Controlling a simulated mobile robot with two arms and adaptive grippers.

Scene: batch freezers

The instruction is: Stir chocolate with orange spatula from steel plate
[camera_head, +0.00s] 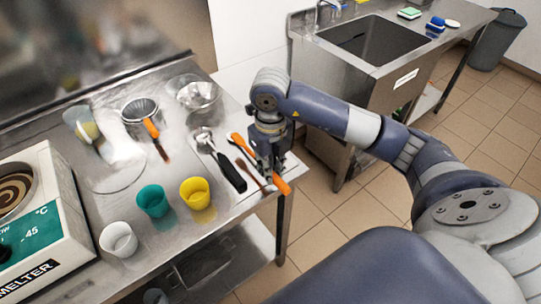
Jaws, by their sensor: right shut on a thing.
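The chocolate (14,192) shows as a brown swirl in the round pan of the white melter at the left edge. The orange spatula (281,186) lies slantwise over the steel plate (222,137) at the table's right end. My right gripper (267,176) points down at this spatula and is shut on it. The gripper hides the spatula's middle; an orange part shows on each side. I cannot tell whether the spatula is lifted off the plate. My left gripper is out of view.
A black-handled ladle (231,173) and a brown-tipped utensil lie beside the spatula. Yellow (195,193), teal (153,201) and white (118,240) cups stand between plate and melter (38,235). Steel bowls stand behind. A sink (376,45) is at the back right.

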